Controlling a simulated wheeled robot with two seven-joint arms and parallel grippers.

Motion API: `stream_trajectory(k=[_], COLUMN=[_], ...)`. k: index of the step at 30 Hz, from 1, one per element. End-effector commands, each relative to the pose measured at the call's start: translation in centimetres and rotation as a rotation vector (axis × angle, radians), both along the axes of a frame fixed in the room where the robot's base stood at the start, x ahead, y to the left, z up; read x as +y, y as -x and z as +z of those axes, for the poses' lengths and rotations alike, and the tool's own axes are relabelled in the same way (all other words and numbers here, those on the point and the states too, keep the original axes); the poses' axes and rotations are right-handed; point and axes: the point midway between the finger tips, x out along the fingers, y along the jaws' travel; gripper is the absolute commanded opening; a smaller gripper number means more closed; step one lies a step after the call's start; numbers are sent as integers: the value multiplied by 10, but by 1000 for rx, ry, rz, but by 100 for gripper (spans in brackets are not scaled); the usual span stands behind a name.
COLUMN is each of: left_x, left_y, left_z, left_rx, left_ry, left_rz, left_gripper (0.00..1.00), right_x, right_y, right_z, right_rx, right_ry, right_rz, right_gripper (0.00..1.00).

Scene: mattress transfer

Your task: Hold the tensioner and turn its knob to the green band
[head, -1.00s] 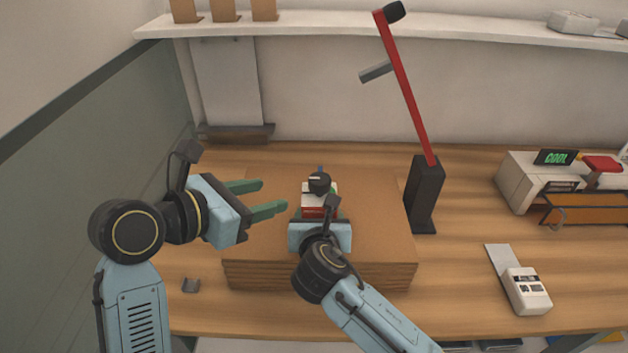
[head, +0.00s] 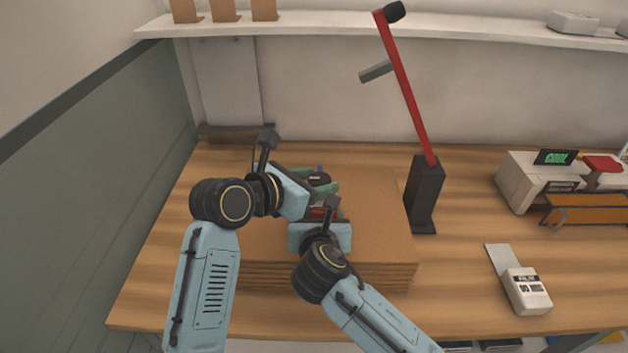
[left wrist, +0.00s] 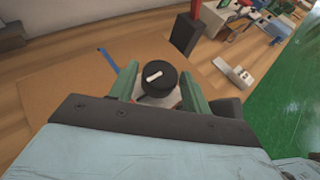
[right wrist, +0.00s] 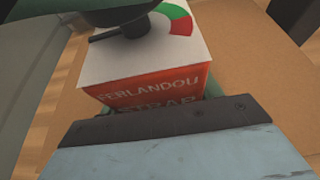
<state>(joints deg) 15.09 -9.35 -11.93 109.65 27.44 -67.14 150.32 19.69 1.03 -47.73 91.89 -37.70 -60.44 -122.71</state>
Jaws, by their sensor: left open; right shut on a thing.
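The tensioner (right wrist: 155,85) is a box with a white top and a red front lettered "FERLANDOU STRAP". Its black knob (left wrist: 160,79) has a white pointer mark, and a red and green band (right wrist: 178,15) shows beside it in the right wrist view. My right gripper (head: 323,209) is shut on the tensioner from the front, above the cardboard stack. My left gripper (head: 322,182) is open, with its green fingers on either side of the knob. Whether they touch it I cannot tell. Most of the tensioner is hidden in the head view.
The cardboard stack (head: 375,220) lies on the wooden table. A black post with a red arm (head: 425,190) stands right of it. A white device (head: 527,290) and a machine with a green display (head: 525,180) are farther right. A blue strap (left wrist: 108,60) lies on the cardboard.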

Motion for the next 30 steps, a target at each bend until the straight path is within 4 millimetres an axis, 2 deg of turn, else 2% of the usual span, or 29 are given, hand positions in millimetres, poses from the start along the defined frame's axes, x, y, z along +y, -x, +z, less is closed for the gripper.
stream_trajectory(k=[7,12,15,23,30], left_x=[0,0,0,1,2], left_y=[0,0,0,-1,-4], left_z=[0,0,0,-1,-1], left_rx=[0,0,0,3,3], left_ry=[0,0,0,-3,-3], left_rz=[0,0,0,-31,-159], left_gripper=[48,26,16,16,16], right_x=[1,1,1,1,1], right_y=[-1,-1,-1,-1,-1], right_z=[3,3,3,3,3], right_rx=[-6,-6,-6,-6,-7], right_ry=[-3,-3,-3,-3,-2], right_rz=[1,1,1,1,1], right_gripper=[15,15,15,15,15])
